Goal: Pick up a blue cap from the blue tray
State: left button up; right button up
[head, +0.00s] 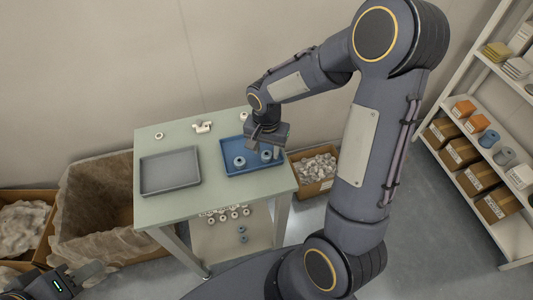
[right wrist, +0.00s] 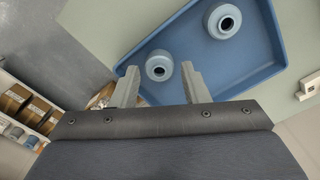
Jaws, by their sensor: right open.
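The blue tray (head: 230,172) lies on the right part of the table; it also shows in the right wrist view (right wrist: 262,75). Two blue caps stand in it. One cap (right wrist: 158,67) appears between the fingertips of my open right gripper (right wrist: 159,76), near a tray corner. I cannot tell whether the fingers touch it. The other cap (right wrist: 223,22) stands further in, apart from the gripper. In the head view, my right gripper (head: 266,150) is over the tray's right side. My left gripper (head: 88,275) is at the lower left, away from the table; its opening is unclear.
An empty grey tray (head: 170,171) lies on the table's left part. Small white parts (head: 202,127) sit along the back edge. A bin (head: 315,170) stands right of the table, a large box (head: 95,205) at left, and a shelf (head: 470,140) at far right.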

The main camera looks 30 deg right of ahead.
jog(key=shift+f, duration=0.6)
jog(key=c, duration=0.5)
jog(key=shift+r, duration=0.1)
